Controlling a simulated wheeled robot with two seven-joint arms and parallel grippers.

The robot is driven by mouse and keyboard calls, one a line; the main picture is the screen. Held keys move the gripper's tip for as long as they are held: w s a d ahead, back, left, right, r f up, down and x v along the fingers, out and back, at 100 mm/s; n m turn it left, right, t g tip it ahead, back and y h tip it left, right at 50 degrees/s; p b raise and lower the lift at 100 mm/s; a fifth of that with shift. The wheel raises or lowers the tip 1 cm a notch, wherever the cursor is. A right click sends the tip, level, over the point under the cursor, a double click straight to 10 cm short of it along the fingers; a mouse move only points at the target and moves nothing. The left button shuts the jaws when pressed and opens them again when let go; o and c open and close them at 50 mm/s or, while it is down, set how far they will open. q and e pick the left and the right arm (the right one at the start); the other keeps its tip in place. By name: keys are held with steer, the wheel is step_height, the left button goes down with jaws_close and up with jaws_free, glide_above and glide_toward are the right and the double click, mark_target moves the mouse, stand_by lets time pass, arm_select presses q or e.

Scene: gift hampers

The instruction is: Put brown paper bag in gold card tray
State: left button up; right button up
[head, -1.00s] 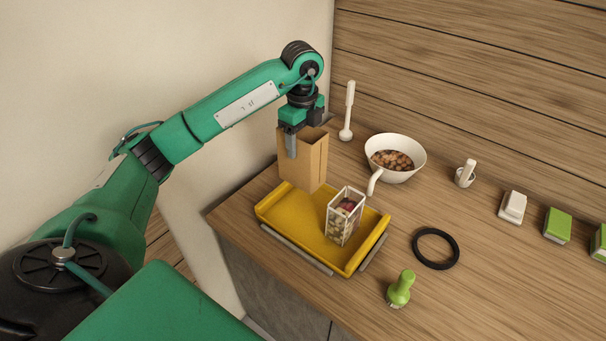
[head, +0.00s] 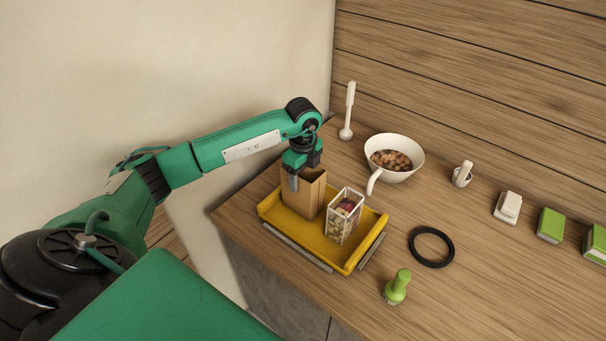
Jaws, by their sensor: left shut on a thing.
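The brown paper bag (head: 310,195) stands upright in the left part of the gold card tray (head: 345,261), or just above its floor; I cannot tell whether it touches. My left gripper (head: 293,180) is above the tray, shut on the bag's upper edge, with one finger showing against its front side. A clear box with coloured contents (head: 343,216) stands in the tray to the right of the bag. My right gripper is not in view.
Behind the tray are a white bowl of brown pieces (head: 410,148) and a white long-handled utensil (head: 348,112).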

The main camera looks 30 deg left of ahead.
arm_select(q)
steer(key=shift+f, duration=0.1)
steer(key=o, duration=1.5)
steer(key=shift+r, duration=0.35)
steer(key=shift+r+b, duration=2.25)
steer(key=shift+r, duration=3.55)
steer(key=shift+f, duration=0.1)
